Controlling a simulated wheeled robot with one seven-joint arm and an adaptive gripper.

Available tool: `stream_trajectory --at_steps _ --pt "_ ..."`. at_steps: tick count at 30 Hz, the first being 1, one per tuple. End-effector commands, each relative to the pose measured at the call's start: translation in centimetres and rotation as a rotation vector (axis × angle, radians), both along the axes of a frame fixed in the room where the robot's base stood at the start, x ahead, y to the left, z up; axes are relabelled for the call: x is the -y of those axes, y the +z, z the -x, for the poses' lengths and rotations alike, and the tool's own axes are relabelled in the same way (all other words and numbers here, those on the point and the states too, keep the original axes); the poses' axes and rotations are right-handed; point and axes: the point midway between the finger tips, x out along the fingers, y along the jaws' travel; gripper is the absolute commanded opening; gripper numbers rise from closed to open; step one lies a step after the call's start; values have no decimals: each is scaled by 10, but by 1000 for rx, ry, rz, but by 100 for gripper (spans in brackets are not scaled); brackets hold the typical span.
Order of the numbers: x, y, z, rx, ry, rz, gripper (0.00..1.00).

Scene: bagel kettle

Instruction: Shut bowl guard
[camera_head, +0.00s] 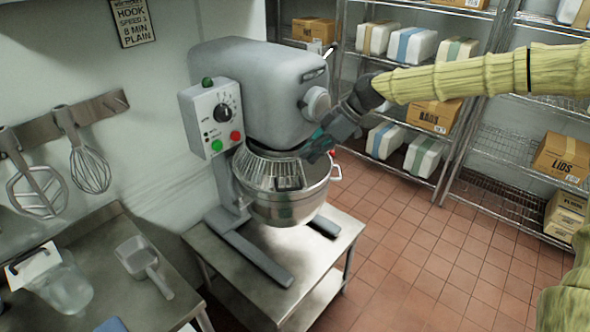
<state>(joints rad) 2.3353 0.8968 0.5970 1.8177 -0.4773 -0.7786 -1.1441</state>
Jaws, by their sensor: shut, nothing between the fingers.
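The grey stand mixer (262,85) stands on a low steel table and holds a round steel bowl (290,208) under its head. The wire bowl guard (258,172) shows around the front left of the bowl's rim; a dark piece (289,184) sits near its right end. I cannot tell how far round the guard reaches, because the mixer head hides the back. My gripper (315,154) is shut and empty at the right of the bowl's top, beside the mixer head. I cannot tell whether its fingertips touch the rim or guard.
A control box (211,117) with a dial and buttons is on the mixer's left. The low table (325,248) has a bare front right. A counter (125,290) with a scoop (144,262) is at lower left. Wire shelves (480,170) with boxes stand behind. The tiled floor (430,270) is clear.

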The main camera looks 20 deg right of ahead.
Motion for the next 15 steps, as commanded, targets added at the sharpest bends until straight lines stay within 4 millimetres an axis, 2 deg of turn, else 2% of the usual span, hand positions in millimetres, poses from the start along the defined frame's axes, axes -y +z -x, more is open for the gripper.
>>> stream_trajectory --at_steps 3,6,10,15 --pt "16 1 -1 26 27 -24 0" --pt "24 2 -2 44 44 -35 0" --pt "26 0 -2 50 54 -39 0" --pt "18 -7 -3 49 56 -38 0"
